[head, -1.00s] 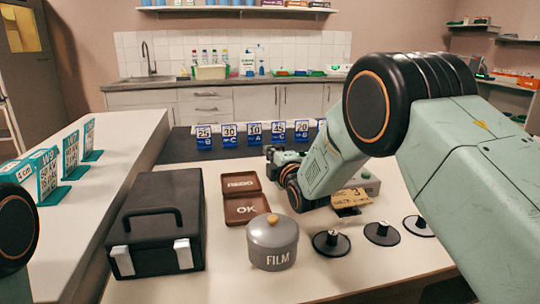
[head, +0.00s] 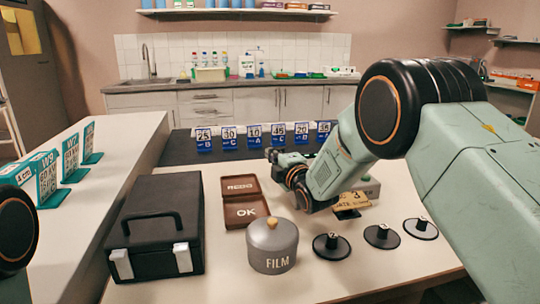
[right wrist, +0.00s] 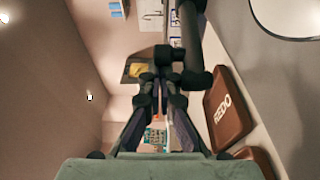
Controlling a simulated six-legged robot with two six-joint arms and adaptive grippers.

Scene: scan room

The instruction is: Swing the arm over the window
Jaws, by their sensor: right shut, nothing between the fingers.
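A pale round disc with a dark rim (right wrist: 288,14), cut off at the top right, may be the window. In the head view my forearm and gripper hide that spot. My left gripper is out of view.
A yellow card (head: 350,200) stands under my right forearm. Blue number cards (head: 253,137) line the back.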

